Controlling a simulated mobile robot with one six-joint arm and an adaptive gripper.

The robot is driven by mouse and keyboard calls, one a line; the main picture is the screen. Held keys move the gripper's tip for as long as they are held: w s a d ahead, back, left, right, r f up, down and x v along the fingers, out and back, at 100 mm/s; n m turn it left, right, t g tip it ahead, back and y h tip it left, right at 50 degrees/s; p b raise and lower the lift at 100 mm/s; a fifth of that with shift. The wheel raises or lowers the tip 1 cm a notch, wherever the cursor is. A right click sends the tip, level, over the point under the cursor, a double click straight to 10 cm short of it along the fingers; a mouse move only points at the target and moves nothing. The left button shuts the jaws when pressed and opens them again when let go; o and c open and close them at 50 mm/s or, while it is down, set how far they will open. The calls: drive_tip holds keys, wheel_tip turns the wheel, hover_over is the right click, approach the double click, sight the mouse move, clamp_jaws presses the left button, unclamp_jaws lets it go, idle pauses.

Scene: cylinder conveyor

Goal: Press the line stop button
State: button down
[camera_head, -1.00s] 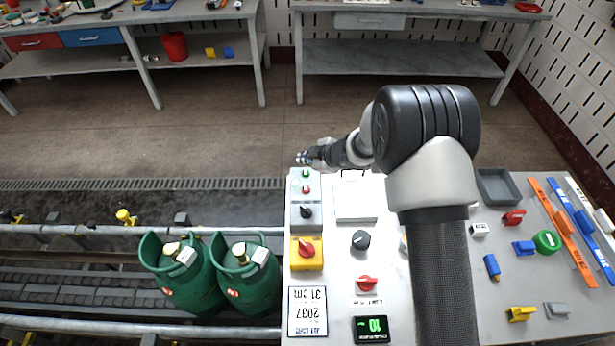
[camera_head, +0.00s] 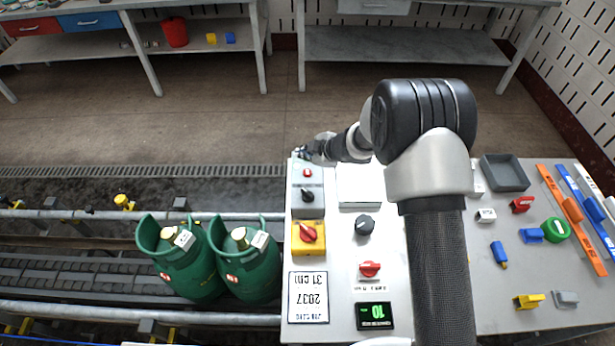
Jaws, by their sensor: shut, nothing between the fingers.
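A grey button box (camera_head: 307,183) stands at the far left corner of the control table. A small red button (camera_head: 307,172) shows on its upper part, with a black rotary knob (camera_head: 306,196) below it. My gripper (camera_head: 303,153) is shut and empty at the far end of this box, just beyond the red button in the picture. The red button is uncovered, and I see a gap between it and the fingertips. The green button is hidden at the gripper. I cannot tell whether the fingertips touch the box.
A yellow box with a red switch (camera_head: 309,233), a black dial (camera_head: 365,224) and a red knob (camera_head: 369,269) are on the table (camera_head: 345,255). Green gas cylinders (camera_head: 249,271) stand on the conveyor to the left. Loose coloured parts and a grey tray (camera_head: 504,173) lie right.

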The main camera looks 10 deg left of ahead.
sight(306, 173)
drive_tip(key=shift+f+b, duration=1.55)
drive_tip(key=shift+f, duration=0.9)
drive_tip(key=shift+f, duration=0.4)
drive_tip(key=shift+f+b, duration=0.45)
drive_tip(key=shift+f, duration=0.05)
drive_tip(key=shift+r+p, duration=0.9)
drive_tip(key=shift+p, duration=0.1)
wheel_tip(306, 173, up, 5)
drive_tip(key=p, duration=0.5)
